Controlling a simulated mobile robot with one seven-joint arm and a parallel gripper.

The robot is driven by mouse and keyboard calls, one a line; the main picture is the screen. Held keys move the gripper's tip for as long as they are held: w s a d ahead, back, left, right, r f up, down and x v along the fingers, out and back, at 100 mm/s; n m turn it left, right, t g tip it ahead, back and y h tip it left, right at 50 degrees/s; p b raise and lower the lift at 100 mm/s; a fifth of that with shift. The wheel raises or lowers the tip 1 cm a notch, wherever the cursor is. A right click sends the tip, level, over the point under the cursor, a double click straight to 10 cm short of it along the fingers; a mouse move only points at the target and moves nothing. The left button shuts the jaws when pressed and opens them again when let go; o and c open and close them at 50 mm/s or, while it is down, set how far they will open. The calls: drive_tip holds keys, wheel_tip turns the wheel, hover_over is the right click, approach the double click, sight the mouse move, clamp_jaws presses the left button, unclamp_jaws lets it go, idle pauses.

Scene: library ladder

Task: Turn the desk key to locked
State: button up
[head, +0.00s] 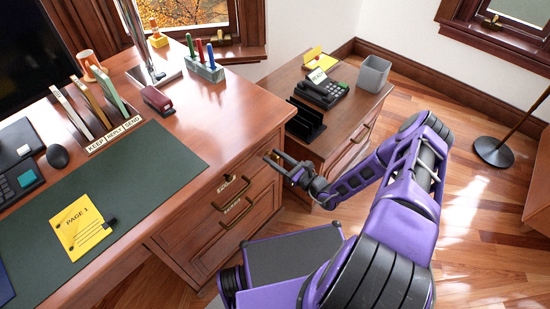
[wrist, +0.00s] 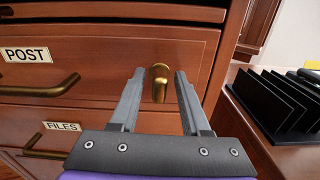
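A small brass desk key (wrist: 159,80) sticks out of the upper drawer front, to the right of the POST label (wrist: 26,55). In the wrist view its bow stands roughly upright. My gripper (wrist: 160,76) is open, with one finger on each side of the key and visible gaps to it. Whether the fingertips reach past its bow is hard to tell. In the head view my gripper (head: 271,164) is at the right end of the desk's drawer front (head: 255,190); the key is too small to make out there.
Brass drawer handles (wrist: 45,88) lie left of the key. A low cabinet (head: 340,135) with a black file rack (head: 305,122) and a phone (head: 322,90) stands close on the right. The desk top (head: 205,125) overhangs above the drawers. A floor lamp base (head: 493,150) stands far right.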

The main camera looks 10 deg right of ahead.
drive_tip(key=shift+s, duration=0.1)
drive_tip(key=v, duration=1.7)
drive_tip(key=shift+p, duration=0.35)
